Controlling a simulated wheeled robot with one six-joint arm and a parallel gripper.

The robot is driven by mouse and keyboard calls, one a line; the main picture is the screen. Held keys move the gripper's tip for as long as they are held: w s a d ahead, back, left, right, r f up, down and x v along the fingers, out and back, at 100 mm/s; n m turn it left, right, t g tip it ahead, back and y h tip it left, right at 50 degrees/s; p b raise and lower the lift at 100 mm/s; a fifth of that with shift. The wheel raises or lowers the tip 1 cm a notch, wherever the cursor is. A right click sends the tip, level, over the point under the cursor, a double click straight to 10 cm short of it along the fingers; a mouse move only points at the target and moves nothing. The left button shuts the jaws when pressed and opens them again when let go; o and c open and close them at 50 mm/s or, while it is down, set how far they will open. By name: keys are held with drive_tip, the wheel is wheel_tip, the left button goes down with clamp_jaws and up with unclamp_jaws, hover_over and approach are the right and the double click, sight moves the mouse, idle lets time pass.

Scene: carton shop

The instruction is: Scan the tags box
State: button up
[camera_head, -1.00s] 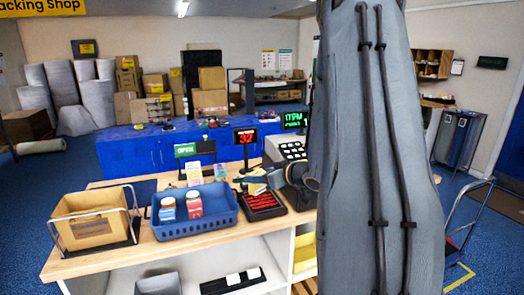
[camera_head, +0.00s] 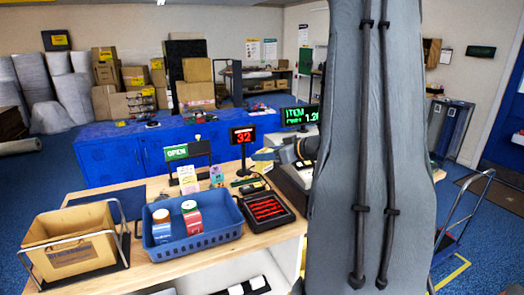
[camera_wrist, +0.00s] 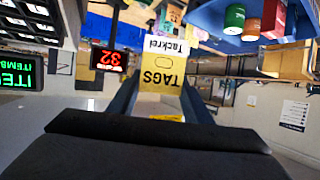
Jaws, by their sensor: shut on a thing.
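The tags box (camera_wrist: 163,75) is yellow and white with "TAGS" on it, upside down in the wrist view. My gripper (camera_wrist: 160,108) is shut on it, with a finger on each side. In the head view my gripper (camera_head: 270,156) is above the counter, right of the red "32" display, and the box (camera_head: 262,155) shows small at its end. A black pad with glowing red lines (camera_head: 266,208), which looks like a scanner, lies on the counter below and in front of the gripper. My arm hides the counter's right part.
The "32" display (camera_head: 243,135), OPEN sign (camera_head: 177,153) and green item display (camera_head: 300,116) stand behind.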

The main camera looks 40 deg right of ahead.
drive_tip(key=shift+f, duration=0.4)
wheel_tip(320, 180, down, 10)
drive_tip(key=b, duration=0.8)
drive_tip(key=r+p, duration=0.2)
drive_tip(key=r, duration=0.1)
drive_tip(key=r+p, duration=0.3)
drive_tip(key=r, duration=0.1)
drive_tip(key=r+p, duration=0.3)
drive_tip(key=r, duration=0.1)
drive_tip(key=shift+s+d+r, duration=0.1)
drive_tip(key=shift+s+d, duration=0.1)
drive_tip(key=shift+d, duration=0.05)
